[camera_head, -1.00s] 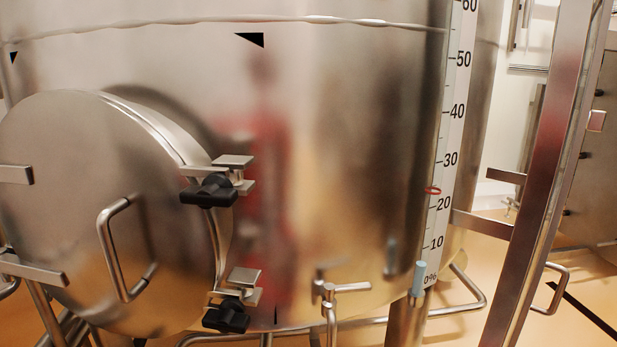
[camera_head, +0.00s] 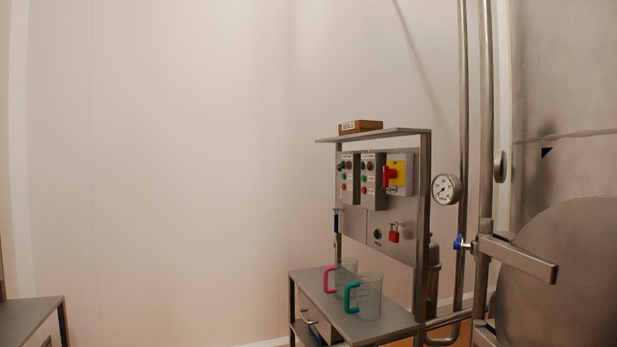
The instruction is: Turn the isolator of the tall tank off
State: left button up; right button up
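A control panel (camera_head: 378,228) stands right of centre in the head view, on a steel stand. A red rotary isolator handle on a yellow plate (camera_head: 398,174) sits at the panel's upper right. The red handle (camera_head: 389,177) looks to point sideways, but its exact setting is too small to tell. A red padlock (camera_head: 394,232) hangs below it. The tall steel tank (camera_head: 565,90) fills the right edge, with its round door (camera_head: 565,270) low down. Neither of my grippers shows in this view.
Two clear jugs, one with a pink handle (camera_head: 329,280) and one with a green handle (camera_head: 350,297), stand on the shelf below the panel. A pressure gauge (camera_head: 445,188) and vertical pipes (camera_head: 462,120) are right of it. A bench (camera_head: 30,318) is at lower left.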

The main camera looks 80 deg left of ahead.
aim_at(388, 174)
jog(key=u, duration=2.25)
jog(key=i+j, duration=0.8)
jog(key=j, duration=0.15)
